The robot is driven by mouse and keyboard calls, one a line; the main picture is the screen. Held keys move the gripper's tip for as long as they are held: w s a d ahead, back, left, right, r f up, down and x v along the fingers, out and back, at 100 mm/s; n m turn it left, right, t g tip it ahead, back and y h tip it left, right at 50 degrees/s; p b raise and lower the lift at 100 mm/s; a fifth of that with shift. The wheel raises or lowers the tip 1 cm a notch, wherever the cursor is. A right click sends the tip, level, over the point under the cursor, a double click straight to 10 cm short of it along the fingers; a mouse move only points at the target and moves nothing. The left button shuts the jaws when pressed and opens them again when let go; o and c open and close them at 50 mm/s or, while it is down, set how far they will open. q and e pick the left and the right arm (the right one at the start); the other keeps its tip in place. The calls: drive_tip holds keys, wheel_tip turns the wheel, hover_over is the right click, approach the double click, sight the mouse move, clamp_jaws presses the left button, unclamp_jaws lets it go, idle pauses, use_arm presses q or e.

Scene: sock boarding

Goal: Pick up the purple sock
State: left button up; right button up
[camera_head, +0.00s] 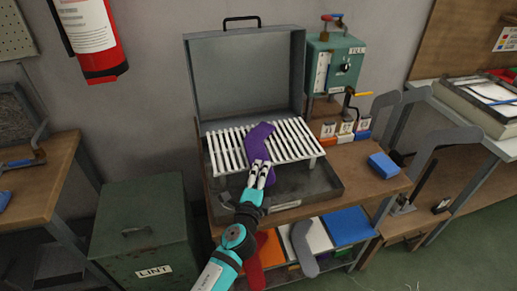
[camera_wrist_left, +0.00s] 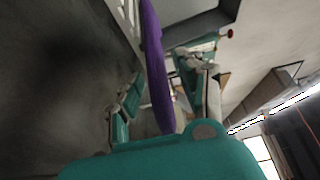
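The purple sock (camera_head: 258,140) lies on the white slatted rack (camera_head: 295,141) of the open grey case, its upper end across the slats. Its lower part passes down at my left gripper (camera_head: 262,166). In the left wrist view the sock (camera_wrist_left: 156,75) shows nearly edge-on, running between the two fingers of the left gripper (camera_wrist_left: 158,88). The fingers stand on either side of it with narrow gaps, so the gripper looks open around the sock. Part of the sock is hidden behind the fingers. My right gripper is not in view.
The case's raised lid (camera_head: 245,80) stands behind the rack. A green box with a dial (camera_head: 335,65) is at the right, with a blue block (camera_head: 382,165) on the wooden bench. A green lint bin (camera_head: 140,230) stands at the left. Grey sock-shaped boards (camera_head: 440,142) stand at the right.

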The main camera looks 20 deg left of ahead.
use_arm(q)
drive_tip(key=c, duration=0.7)
drive_tip(key=shift+r, duration=0.1)
